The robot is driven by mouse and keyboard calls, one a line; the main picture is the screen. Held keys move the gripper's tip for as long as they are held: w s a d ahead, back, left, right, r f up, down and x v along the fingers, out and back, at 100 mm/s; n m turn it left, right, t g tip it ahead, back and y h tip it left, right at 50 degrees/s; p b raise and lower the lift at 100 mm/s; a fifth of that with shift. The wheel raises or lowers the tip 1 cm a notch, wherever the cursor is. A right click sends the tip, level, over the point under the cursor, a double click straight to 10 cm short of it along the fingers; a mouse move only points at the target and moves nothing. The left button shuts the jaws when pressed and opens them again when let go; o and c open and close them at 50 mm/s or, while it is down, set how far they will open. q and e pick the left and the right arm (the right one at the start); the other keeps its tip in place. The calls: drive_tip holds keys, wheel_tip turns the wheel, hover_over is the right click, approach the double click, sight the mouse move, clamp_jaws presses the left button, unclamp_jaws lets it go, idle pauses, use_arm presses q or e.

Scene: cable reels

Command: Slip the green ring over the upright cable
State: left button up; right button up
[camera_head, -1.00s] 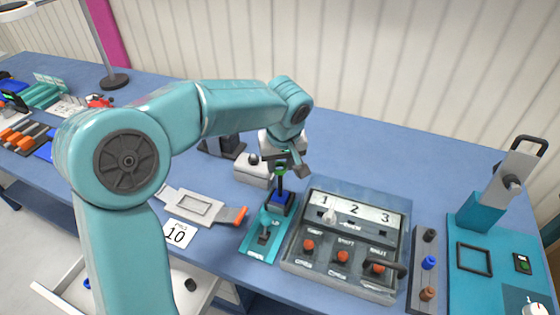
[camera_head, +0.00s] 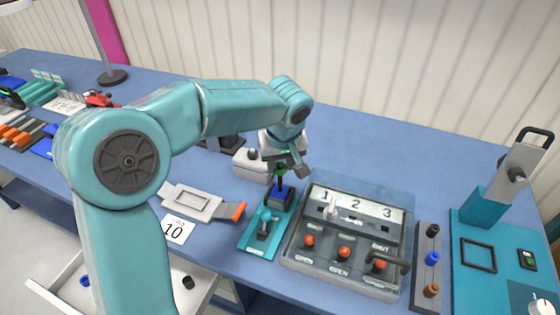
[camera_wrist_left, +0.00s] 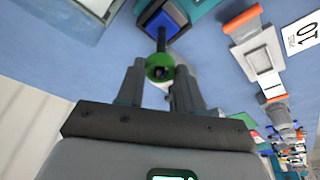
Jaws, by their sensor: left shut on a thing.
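The green ring (camera_wrist_left: 160,67) is between the fingers of my left gripper (camera_wrist_left: 160,82) in the left wrist view, its hole facing the camera. In the head view, the ring (camera_head: 282,167) is small and partly covered by my gripper (camera_head: 287,165). The dark upright cable (camera_wrist_left: 161,40) rises from a blue block (camera_wrist_left: 166,18). The cable also shows in the head view (camera_head: 279,185), just below the ring. Cable and ring overlap in both views; I cannot tell whether the cable passes through the hole. My left gripper is shut on the ring. My right gripper is not in view.
A grey switch panel (camera_head: 347,235) numbered 1 to 3 stands right of the cable. A teal plate with a small lever (camera_head: 264,226) is in front. A grey bracket with an orange end (camera_head: 195,202) lies left. A teal stand (camera_head: 484,207) is far right.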

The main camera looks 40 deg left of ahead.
use_arm(q)
drive_tip(key=shift+f, duration=0.25)
drive_tip(key=o, duration=1.1)
drive_tip(key=shift+r, duration=0.15)
drive_tip(key=v, duration=1.6)
drive_tip(key=shift+d, duration=0.1)
